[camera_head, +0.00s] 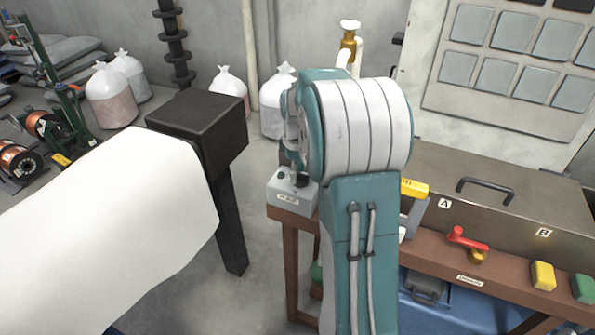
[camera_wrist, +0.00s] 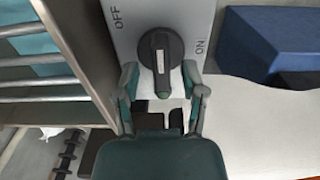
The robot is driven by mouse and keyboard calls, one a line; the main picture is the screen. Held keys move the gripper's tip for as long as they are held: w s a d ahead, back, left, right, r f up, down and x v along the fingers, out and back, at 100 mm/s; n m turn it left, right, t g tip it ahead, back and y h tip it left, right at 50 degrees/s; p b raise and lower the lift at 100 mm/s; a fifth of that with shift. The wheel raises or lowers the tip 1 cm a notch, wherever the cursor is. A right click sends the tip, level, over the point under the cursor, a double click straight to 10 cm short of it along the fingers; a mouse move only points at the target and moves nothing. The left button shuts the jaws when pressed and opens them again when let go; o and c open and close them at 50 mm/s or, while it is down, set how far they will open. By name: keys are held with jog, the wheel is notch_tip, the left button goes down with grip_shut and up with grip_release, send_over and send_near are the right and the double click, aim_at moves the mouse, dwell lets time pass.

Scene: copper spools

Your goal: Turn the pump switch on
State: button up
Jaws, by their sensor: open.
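The pump switch shows in the wrist view as a round black knob (camera_wrist: 160,50) on a light grey plate. OFF is printed to its upper left and ON to its right. The knob's pale mark runs up and down in the picture, between the two words. My gripper (camera_wrist: 160,74) is open, with one fingertip on each side of the knob's lower part. I cannot tell whether the fingers touch it. My fingers are not clear there.
The brown bench (camera_head: 470,268) runs right, with a large lidded box (camera_head: 500,195), a red-handled valve (camera_head: 467,240) and yellow and green blocks on it. White sacks (camera_head: 110,97) and copper spools (camera_head: 45,125) stand at the left. A blue shape (camera_wrist: 275,42) lies right of the switch.

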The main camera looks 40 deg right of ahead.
jog(key=shift+a, duration=0.1)
grip_shut()
jog(key=shift+m, duration=0.3)
jog(key=m, duration=0.4)
jog(key=shift+d+m, duration=0.25)
jog(key=shift+m, duration=0.05)
jog(key=m, duration=0.4)
jog(key=shift+d+m, duration=0.2)
jog(key=shift+m, duration=0.1)
jog(key=m, duration=0.4)
jog(key=shift+d, duration=0.15)
jog(key=shift+s+m, duration=0.2)
jog(key=shift+m, duration=1.9)
